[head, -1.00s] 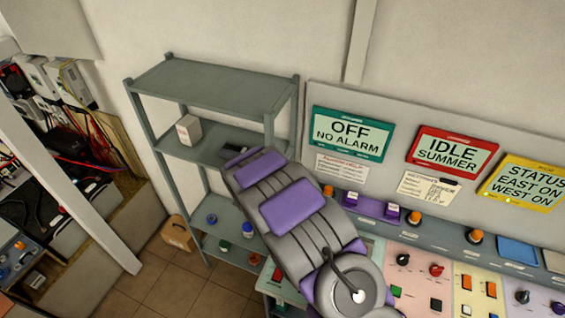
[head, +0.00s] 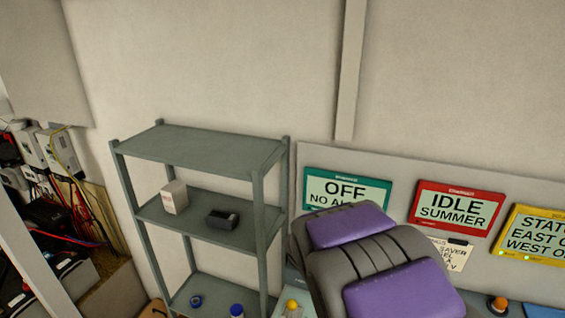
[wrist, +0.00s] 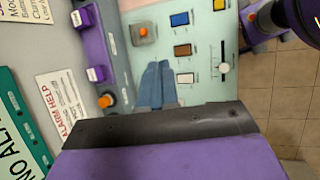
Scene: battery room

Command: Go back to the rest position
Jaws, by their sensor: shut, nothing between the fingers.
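My gripper (wrist: 159,68) shows in the wrist view as two blue-grey fingers pressed together, shut and empty. It is in front of a pale green panel (wrist: 205,50) with small coloured buttons; whether it touches the panel I cannot tell. My own purple and grey arm (head: 375,262) fills the lower middle of the head view and covers part of the green screen and the console. The gripper itself is hidden in the head view.
A grey shelf rack (head: 210,150) stands left of my arm, with a white box (head: 174,197) and a dark box (head: 222,219). A green OFF screen (head: 345,189), a red IDLE screen (head: 455,208) and a yellow STATUS screen (head: 533,234) line the wall. Wired equipment (head: 62,152) is at far left.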

